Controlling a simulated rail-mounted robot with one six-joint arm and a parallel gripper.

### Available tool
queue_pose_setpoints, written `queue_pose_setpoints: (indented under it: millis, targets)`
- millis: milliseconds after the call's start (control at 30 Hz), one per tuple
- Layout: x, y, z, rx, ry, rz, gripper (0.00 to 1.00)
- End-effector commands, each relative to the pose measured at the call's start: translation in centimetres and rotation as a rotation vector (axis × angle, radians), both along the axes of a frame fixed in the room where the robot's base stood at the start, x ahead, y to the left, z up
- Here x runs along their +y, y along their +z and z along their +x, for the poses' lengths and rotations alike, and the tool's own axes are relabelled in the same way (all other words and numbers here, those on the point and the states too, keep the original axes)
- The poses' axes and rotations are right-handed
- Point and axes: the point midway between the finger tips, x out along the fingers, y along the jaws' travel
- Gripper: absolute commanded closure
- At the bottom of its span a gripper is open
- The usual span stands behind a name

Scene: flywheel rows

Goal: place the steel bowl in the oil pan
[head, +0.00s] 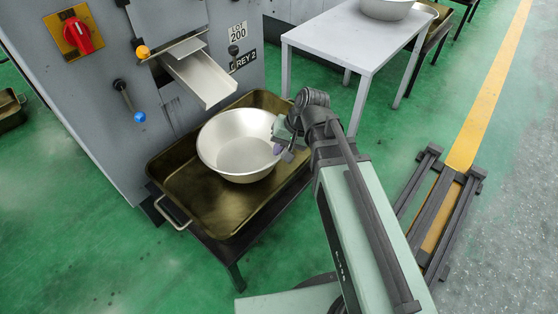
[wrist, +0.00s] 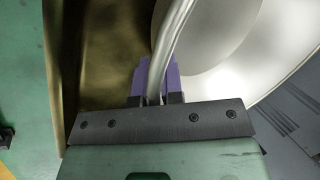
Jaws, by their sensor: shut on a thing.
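The steel bowl (head: 240,145) is a wide, shiny, empty bowl, upright in the head view, over the inside of the oil pan (head: 175,160). The pan is a brownish-gold rectangular tray with a handle at its front left corner. I cannot tell whether the bowl touches the pan floor. My gripper (head: 280,143) is at the bowl's right rim. In the wrist view, its purple fingers (wrist: 157,82) are shut on the rim of the bowl (wrist: 215,50), one on each side. The pan's inner surface (wrist: 105,50) shows to the left of the fingers.
The pan rests on a low dark stand beside a grey machine (head: 90,90) with a metal chute (head: 200,78) above the pan's back edge. A white table (head: 350,38) holds another bowl (head: 387,8) at the back right. Green floor is clear at the front left.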

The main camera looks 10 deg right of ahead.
Motion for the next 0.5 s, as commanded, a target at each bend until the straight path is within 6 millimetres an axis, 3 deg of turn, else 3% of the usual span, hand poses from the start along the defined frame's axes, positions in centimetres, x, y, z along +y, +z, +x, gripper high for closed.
queue_pose_setpoints:
  millis: [33,100,467,500]
  targets:
    - [0.0,-2.1,0.0,0.000,0.000,0.001,1.00]
    - [0.0,-3.1,0.0,0.000,0.000,0.001,1.00]
    - [0.0,-3.0,0.0,0.000,0.000,0.001,1.00]
    - [0.0,-3.0,0.0,0.000,0.000,0.000,0.89]
